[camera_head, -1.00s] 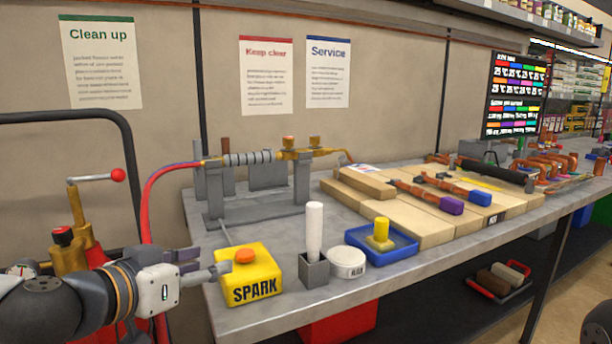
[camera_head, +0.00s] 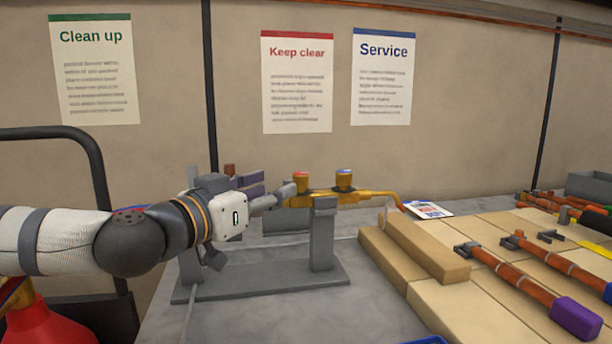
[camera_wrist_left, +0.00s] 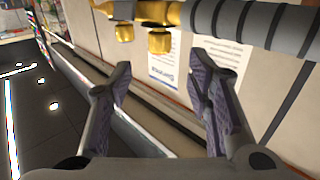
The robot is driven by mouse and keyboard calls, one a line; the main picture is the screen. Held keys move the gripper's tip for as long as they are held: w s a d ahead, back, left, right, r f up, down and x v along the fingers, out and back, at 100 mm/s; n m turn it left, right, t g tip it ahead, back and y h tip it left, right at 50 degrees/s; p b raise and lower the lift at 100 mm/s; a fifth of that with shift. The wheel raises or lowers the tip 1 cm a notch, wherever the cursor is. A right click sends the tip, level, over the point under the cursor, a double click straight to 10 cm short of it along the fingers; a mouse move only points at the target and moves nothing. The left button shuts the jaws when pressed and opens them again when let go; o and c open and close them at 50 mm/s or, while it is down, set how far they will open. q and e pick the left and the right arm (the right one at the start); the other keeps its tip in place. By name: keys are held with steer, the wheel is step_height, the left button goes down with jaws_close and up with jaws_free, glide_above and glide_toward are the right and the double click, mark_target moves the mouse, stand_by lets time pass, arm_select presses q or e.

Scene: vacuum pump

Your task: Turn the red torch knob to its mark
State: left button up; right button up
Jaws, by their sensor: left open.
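The brass torch (camera_head: 375,197) lies level on a grey stand (camera_head: 323,240). I cannot make out the knob's mark. My right gripper is not in view.
A small printed card (camera_head: 428,209) lies behind the blocks. A black rail (camera_head: 98,165) stands at the left. The bench in front of the stand is clear.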

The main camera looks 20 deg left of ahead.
mark_target(296, 179)
arm_select(q)
steer(key=w, duration=0.3)
steer(key=w+d, duration=0.1)
steer(key=w, duration=0.5)
steer(key=shift+w+d+f, duration=0.15)
steer(key=shift+w, duration=0.1)
jaws_close()
